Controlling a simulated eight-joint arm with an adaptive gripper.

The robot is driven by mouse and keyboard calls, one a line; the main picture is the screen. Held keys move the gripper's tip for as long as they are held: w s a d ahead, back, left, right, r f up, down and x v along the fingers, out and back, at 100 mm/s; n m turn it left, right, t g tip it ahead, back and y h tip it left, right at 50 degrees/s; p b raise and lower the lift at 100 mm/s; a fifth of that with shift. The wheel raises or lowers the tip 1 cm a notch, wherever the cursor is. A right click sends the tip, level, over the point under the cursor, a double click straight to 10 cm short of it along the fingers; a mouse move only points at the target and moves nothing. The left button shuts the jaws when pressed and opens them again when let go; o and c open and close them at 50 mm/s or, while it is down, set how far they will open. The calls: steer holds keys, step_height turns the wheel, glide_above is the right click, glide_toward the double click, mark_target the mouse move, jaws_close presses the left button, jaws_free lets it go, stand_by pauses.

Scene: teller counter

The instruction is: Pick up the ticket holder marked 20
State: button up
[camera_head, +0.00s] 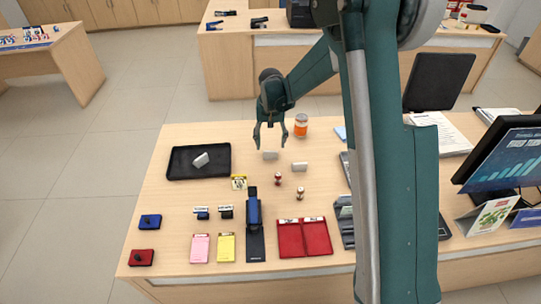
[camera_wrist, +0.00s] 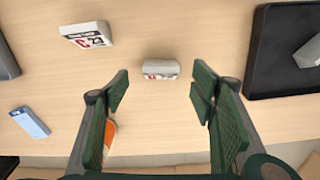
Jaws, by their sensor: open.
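Three small white-grey ticket holders are in view. One ticket holder (camera_head: 270,155) stands just below my gripper (camera_head: 270,146) in the head view. In the wrist view this holder (camera_wrist: 160,66) is ahead of the gap between the fingertips (camera_wrist: 160,90), with its red and dark print seen too steeply to read. A second holder (camera_head: 299,167) is to its right; in the wrist view (camera_wrist: 86,35) its label seems to read "C 23". A third holder (camera_head: 201,160) lies tilted in the black tray, its label not visible. My gripper is open and empty.
The black tray (camera_head: 180,176) is left of my gripper. An orange jar (camera_head: 301,126) stands close on the right, partly behind a finger in the wrist view (camera_wrist: 109,132). Stamps (camera_head: 278,179), notepads and a red folder (camera_head: 303,238) lie nearer the front edge.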

mark_target(270, 152)
stand_by(0.3)
steer(key=shift+f, duration=1.3)
steer(key=shift+a+f+b, duration=0.1)
steer(key=shift+f+b, duration=0.75)
steer(key=shift+f, duration=1.75)
steer(key=shift+c, duration=0.2)
steer(key=c, duration=0.9)
